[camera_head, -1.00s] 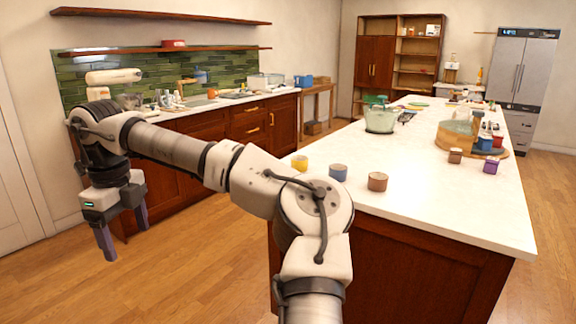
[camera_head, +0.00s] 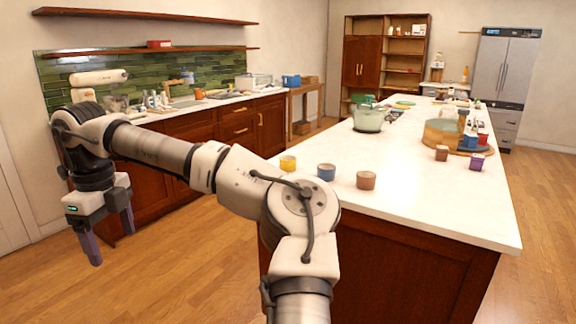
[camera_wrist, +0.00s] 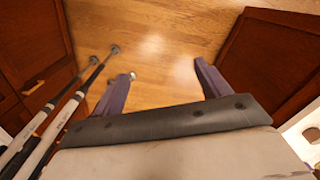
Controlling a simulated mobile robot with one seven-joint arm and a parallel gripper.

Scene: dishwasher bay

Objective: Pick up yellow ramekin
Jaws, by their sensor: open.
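The yellow ramekin (camera_head: 288,164) stands on the near left part of the white island counter (camera_head: 420,192). A blue ramekin (camera_head: 326,172) and a brown ramekin (camera_head: 366,180) stand in a row to its right, apart from it. My gripper (camera_head: 113,248) hangs at the left of the head view, over the floor, well to the left of the ramekin and lower than the counter top. Its two fingers point down and are spread, with nothing between them. In the wrist view my gripper (camera_wrist: 165,85) is open over bare wood floor; no ramekin shows there.
A glass pot (camera_head: 369,119) and a round wooden tray (camera_head: 437,134) with several items stand farther back on the island. Small brown (camera_head: 441,153) and purple (camera_head: 478,161) containers stand at right. Wooden cabinets (camera_head: 205,140) line the left wall; open floor lies between.

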